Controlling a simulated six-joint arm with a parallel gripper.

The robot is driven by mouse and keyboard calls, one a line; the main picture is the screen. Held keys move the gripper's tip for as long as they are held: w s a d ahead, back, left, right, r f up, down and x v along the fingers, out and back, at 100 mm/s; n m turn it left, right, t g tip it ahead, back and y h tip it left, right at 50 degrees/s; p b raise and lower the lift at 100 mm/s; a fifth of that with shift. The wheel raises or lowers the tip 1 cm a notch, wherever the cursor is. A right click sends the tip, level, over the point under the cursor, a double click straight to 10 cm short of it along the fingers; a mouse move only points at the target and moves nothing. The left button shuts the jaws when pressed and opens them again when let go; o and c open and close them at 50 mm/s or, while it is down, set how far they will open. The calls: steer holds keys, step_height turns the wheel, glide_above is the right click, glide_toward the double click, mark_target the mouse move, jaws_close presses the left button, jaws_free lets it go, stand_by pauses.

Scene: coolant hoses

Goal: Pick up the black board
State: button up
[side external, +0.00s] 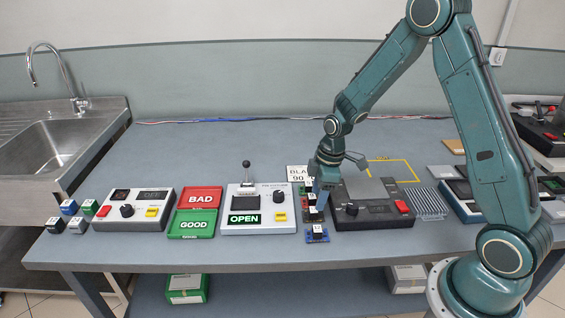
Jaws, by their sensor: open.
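A short row of small boards with black parts and white tops stands at the middle of the bench. The blue board (317,234) is at the front. A dark board (312,214) with some red at its edge is behind it, and more board edges show farther back. Which one is the black board is hard to tell at this size. My gripper (321,197) is open and points down over the row, close above the dark board or beside it. It hides part of the boards behind.
A white sign (297,173) stands behind the row. A dark device with a red button (402,207) is close on the right, and a white lever box (284,215) reading OPEN is close on the left. Red BAD (200,197) and green GOOD (192,224) trays lie farther left.

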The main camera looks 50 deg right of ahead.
mark_target(314, 210)
steer(key=shift+w+a+f, duration=0.15)
steer(key=shift+w+f, duration=0.05)
steer(key=shift+f, duration=1)
steer(key=shift+w+a+f, duration=0.15)
steer(key=shift+f, duration=1)
steer(key=c, duration=1.1)
